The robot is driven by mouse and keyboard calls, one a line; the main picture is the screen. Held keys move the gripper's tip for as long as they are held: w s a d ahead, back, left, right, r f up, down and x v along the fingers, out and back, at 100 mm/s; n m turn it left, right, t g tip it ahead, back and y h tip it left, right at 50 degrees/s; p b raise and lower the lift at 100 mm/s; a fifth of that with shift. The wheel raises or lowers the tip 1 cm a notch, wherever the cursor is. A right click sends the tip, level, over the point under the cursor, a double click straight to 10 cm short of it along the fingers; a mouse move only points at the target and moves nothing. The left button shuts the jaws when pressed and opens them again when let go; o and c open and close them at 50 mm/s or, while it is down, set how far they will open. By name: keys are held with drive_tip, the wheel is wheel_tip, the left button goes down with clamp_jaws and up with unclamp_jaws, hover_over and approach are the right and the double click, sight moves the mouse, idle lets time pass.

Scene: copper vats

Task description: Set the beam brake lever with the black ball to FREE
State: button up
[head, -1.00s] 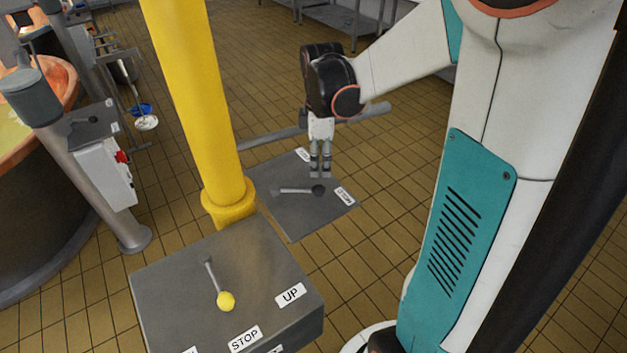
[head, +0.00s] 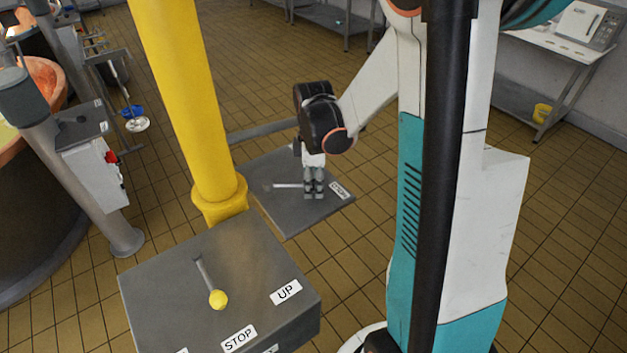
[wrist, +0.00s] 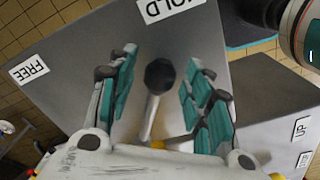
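The beam brake lever (wrist: 150,118) has a grey rod and a black ball (wrist: 159,75). It stands on a grey panel (head: 292,222). The rod (head: 288,185) shows in the head view, but my gripper hides the ball there. The lever points toward the HOLD label (wrist: 172,8), which is partly cut off in the wrist view. The FREE label (wrist: 29,71) is at the panel's left in that view. My gripper (head: 314,194) is over the ball end. In the wrist view its fingers (wrist: 162,72) are open, one on each side of the ball, with visible gaps.
A yellow post (head: 187,100) rises left of the panel. A nearer grey box (head: 170,290) carries a yellow-ball lever (head: 218,299) with UP and STOP labels. A copper vat (head: 45,85) and a control post (head: 95,175) stand at left.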

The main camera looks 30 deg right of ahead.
clamp_jaws()
drive_tip(key=shift+w+d+n, duration=0.45)
drive_tip(key=shift+w+n, duration=0.3)
drive_tip(key=shift+n, duration=0.05)
drive_tip(key=shift+o, duration=0.5)
unclamp_jaws()
wheel_tip(320, 180, up, 12)
drive_tip(key=shift+s, duration=0.15)
drive_tip(key=shift+a, duration=0.1)
